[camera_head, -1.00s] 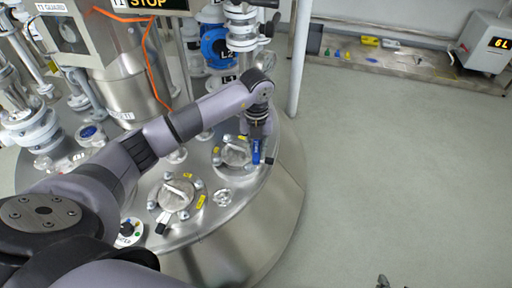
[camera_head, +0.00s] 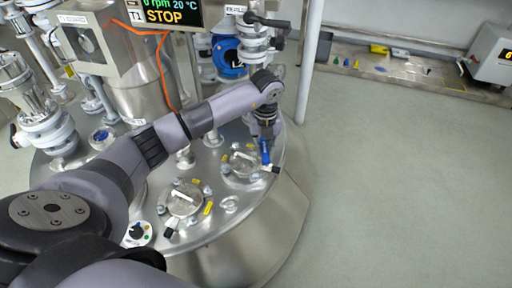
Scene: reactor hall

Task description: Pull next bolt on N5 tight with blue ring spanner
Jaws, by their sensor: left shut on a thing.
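My left gripper (camera_head: 265,134) points down over the right edge of the reactor lid (camera_head: 222,222). It is shut on the blue ring spanner (camera_head: 266,152), which hangs at the right side of a round bolted cover (camera_head: 242,165). Whether the spanner's ring sits around a bolt is too small to tell. A second bolted cover (camera_head: 184,200) with a yellow tag lies nearer to me. I cannot read which cover is N5. My right gripper is not in view.
A display reading STOP (camera_head: 165,14) and a steel drive housing (camera_head: 140,60) rise behind my left arm. A white post (camera_head: 309,60) stands behind the lid. A bench (camera_head: 400,72) with small coloured items is at the back right. The floor on the right is clear.

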